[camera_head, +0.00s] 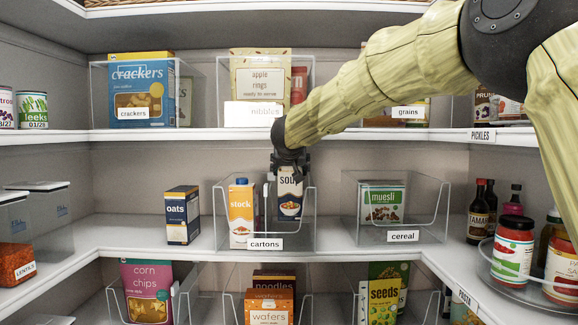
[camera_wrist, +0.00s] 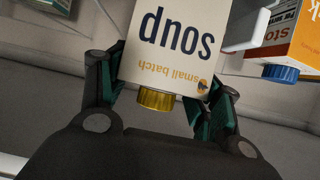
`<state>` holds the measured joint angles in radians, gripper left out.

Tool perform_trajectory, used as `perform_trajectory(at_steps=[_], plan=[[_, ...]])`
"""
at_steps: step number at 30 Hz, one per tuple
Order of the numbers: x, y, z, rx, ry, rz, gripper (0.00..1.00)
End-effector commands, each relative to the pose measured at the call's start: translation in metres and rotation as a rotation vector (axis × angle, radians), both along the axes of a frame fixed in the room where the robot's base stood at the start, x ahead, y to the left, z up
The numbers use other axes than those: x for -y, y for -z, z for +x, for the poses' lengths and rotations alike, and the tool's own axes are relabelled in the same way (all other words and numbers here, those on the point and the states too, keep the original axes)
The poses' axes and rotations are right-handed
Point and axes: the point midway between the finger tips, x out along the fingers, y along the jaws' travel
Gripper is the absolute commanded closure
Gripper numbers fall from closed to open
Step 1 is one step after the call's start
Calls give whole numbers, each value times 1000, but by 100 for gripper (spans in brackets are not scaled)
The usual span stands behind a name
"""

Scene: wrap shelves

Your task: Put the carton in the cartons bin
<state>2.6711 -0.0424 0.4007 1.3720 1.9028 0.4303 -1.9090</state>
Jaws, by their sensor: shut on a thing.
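The soup carton (camera_head: 290,196) is white with dark lettering and a picture of a bowl. My gripper (camera_head: 289,165) is shut on its top end and holds it upright at the right part of the cartons bin. In the wrist view the soup carton (camera_wrist: 178,40) sits between both fingers (camera_wrist: 160,95), with its yellow cap toward my palm. The clear cartons bin (camera_head: 308,237) stands on the middle shelf with a white label. The orange stock carton (camera_head: 242,212) stands in its left part. I cannot tell whether the soup carton touches the bin floor.
An oats box (camera_head: 182,215) stands left of the bin. The clear cereal bin (camera_head: 428,235) with a muesli box (camera_head: 382,204) is to the right. The upper shelf edge (camera_head: 230,134) runs just above, behind my arm. Bare shelf lies between the two bins.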

Motion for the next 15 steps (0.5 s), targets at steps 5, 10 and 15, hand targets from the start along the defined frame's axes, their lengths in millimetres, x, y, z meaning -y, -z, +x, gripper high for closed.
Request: perform_trajectory(at_steps=[5,10,15], plan=[[3,-6,3,-30,3,2,100],[5,-7,4,-52,4,0,100],[6,-7,5,-69,5,0,100]])
